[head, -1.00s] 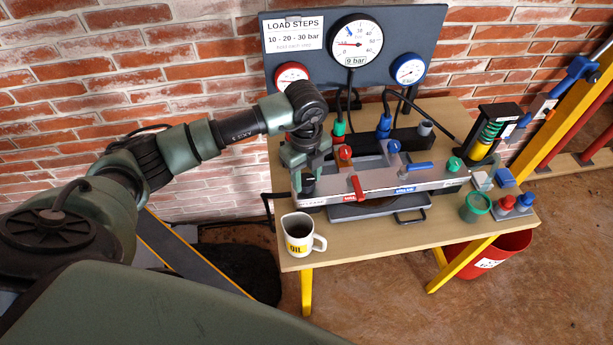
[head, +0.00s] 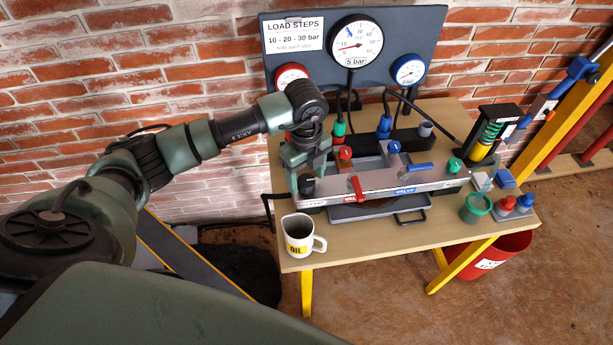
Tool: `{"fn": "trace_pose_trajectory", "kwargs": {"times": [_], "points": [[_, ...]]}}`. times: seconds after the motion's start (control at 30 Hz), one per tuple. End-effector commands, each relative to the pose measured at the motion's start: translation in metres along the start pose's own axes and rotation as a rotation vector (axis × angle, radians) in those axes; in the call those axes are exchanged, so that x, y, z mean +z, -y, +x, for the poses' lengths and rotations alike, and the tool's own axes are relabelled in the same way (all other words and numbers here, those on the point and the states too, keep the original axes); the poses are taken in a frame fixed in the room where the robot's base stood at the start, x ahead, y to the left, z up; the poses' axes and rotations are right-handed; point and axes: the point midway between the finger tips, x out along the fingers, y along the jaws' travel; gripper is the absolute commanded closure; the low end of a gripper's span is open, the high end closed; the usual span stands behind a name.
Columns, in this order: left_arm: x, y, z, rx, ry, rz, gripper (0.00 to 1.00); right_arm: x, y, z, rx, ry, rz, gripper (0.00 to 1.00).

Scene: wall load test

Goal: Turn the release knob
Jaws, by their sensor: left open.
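A black knob (head: 306,185) sits at the left end of the grey manifold block (head: 385,183) on the bench; it appears to be the release knob, but I cannot read a label on it. My left gripper (head: 305,174) is open and points down over this knob, its fingers on either side of it. I cannot tell whether the fingers touch it. The large dial gauge (head: 356,42) on the dark panel has a readout of 5 bar. My right gripper is not in view.
Red (head: 345,153), blue (head: 393,147) and green (head: 454,165) knobs and red (head: 357,187) and blue (head: 419,168) levers are on the block. An oil mug (head: 299,235) stands at the front left edge. A green cup (head: 476,207) stands at the right.

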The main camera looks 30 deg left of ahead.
Motion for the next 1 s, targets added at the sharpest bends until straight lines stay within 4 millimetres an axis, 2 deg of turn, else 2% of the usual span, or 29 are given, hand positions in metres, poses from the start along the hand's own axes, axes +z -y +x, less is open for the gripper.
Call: {"fn": "trace_pose_trajectory", "kwargs": {"times": [0.3, 0.5, 1.0], "points": [[0.001, 0.001, -0.05, -0.007, 0.003, 0.0, 0.37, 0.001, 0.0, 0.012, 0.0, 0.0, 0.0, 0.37], [0.001, 0.001, -0.071, -0.004, 0.002, -0.002, 0.37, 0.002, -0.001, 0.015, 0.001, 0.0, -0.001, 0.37], [0.001, 0.0, -0.075, -0.002, 0.001, -0.002, 0.37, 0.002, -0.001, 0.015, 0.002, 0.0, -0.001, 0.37]]}}
